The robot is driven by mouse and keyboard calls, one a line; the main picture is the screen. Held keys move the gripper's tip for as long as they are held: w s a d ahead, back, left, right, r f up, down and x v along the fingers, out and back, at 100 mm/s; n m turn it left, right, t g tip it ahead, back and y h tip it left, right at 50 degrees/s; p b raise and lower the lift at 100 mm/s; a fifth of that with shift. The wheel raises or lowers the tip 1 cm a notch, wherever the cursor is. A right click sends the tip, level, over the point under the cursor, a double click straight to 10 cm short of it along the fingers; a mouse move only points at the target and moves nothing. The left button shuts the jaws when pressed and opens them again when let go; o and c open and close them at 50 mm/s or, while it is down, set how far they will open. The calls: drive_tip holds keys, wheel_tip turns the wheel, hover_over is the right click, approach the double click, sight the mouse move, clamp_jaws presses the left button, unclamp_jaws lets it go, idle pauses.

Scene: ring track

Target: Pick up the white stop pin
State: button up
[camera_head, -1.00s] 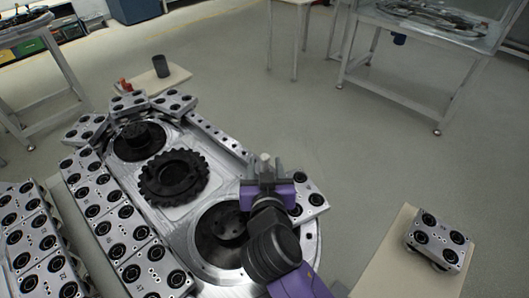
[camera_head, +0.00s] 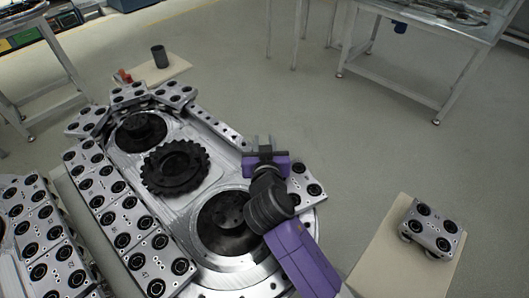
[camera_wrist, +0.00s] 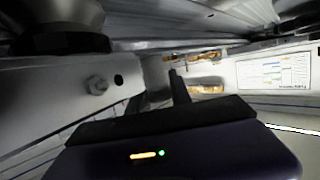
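I cannot clearly make out the white stop pin in either current view. My gripper (camera_head: 263,143) is at the right side of the ring track (camera_head: 215,130), next to the end carriage at its lower right. In the wrist view, the two dark fingers of my gripper (camera_wrist: 158,95) stand apart, with no pin clearly seen between them. The area around the fingertips is dark and partly hidden by the gripper body.
Several grey carriages (camera_head: 122,215) line the track's left side. A black toothed wheel (camera_head: 176,167) sits mid-track. One carriage (camera_head: 434,228) stands on a beige board (camera_head: 385,262) at right. A black cup (camera_head: 160,57) stands at the back.

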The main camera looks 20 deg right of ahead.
clamp_jaws()
drive_tip(key=shift+r, duration=0.15)
